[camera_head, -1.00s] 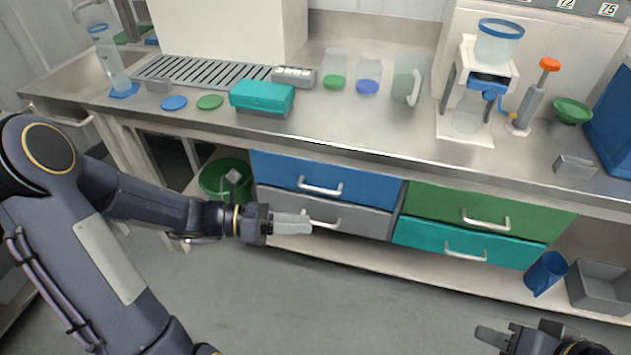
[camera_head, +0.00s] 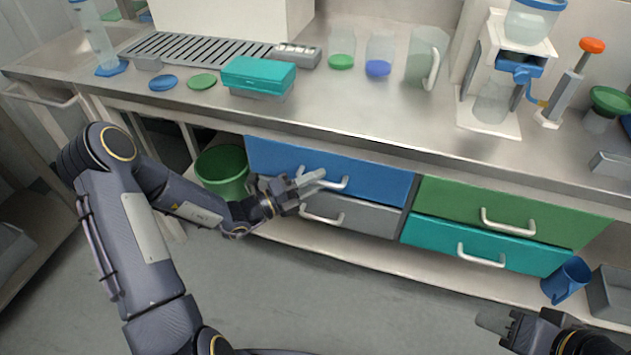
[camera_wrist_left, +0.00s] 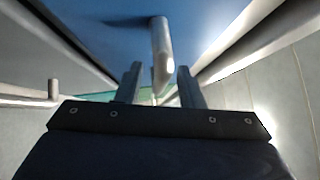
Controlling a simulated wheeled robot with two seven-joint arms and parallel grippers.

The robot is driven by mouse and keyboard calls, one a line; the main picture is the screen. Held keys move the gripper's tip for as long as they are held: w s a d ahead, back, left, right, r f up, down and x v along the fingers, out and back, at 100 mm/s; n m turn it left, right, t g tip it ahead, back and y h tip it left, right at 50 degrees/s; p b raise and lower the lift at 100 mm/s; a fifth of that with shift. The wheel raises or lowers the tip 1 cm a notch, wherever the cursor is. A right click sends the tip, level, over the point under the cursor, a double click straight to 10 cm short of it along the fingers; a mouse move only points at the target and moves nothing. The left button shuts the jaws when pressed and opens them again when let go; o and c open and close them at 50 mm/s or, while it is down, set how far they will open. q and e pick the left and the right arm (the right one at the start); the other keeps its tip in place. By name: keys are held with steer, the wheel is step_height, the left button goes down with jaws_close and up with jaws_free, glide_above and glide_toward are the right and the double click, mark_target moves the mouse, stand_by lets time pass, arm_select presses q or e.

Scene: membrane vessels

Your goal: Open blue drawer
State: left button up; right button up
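The blue drawer (camera_head: 378,178) is the upper left drawer under the counter, and its front looks flush with the cabinet. Its pale bar handle (camera_head: 335,182) runs across the front. My left gripper (camera_head: 312,180) is at the left part of this handle. In the left wrist view the blue drawer front (camera_wrist_left: 110,35) fills the top, and the handle (camera_wrist_left: 161,55) lies between the two spread fingers of my left gripper (camera_wrist_left: 162,88). Contact with the handle cannot be made out. My right gripper (camera_head: 492,328) is at the lower right, partly cut off, away from the drawers.
A grey drawer (camera_head: 365,217) is below the blue one. A green drawer (camera_head: 450,200) and a teal drawer (camera_head: 430,235) are to the right. A green bin (camera_head: 222,170) stands left of the drawers. The floor (camera_head: 330,290) in front is clear.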

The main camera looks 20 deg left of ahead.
arm_select(q)
steer(key=shift+w+d, duration=0.1)
steer(key=shift+d, duration=0.05)
jaws_close()
stand_by(0.4)
